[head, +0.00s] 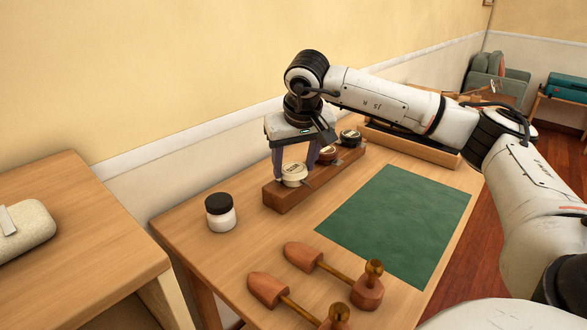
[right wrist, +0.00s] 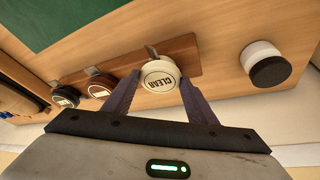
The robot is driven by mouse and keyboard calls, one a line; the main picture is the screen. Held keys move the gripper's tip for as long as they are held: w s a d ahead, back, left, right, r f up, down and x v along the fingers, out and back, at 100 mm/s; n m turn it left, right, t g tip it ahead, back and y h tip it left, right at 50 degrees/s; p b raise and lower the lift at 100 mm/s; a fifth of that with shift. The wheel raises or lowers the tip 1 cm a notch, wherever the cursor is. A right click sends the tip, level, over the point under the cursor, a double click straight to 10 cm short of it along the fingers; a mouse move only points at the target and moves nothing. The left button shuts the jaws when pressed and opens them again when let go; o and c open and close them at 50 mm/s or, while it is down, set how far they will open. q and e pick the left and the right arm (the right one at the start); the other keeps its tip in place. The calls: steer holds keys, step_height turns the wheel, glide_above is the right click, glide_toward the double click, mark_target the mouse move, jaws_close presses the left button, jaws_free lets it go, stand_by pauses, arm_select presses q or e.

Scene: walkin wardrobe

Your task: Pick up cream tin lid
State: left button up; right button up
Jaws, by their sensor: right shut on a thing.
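The cream tin lid (head: 293,170) is round and pale with a dark ring and lettering. It sits at the near end of a wooden rack (head: 287,198); in the right wrist view the lid (right wrist: 159,75) is between the fingers. My right gripper (head: 294,163) points down and is shut on the lid, one finger on each side; it also shows in the right wrist view (right wrist: 160,86). I cannot tell whether the lid is apart from its tin below. My left gripper is not in view.
A red-brown tin (head: 327,154) and a black tin (head: 350,137) stand farther along the rack. A white jar with a dark lid (head: 220,213) stands to the left. A green mat (head: 395,220) lies clear. Wooden shoe trees (head: 335,270) lie in front. A wooden tray (head: 408,146) is behind.

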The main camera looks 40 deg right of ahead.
mark_target(294, 170)
step_height(294, 170, up, 14)
steer(key=p, duration=0.6)
steer(key=shift+f, duration=0.2)
stand_by(0.5)
stand_by(0.4)
steer(key=shift+f, duration=0.1)
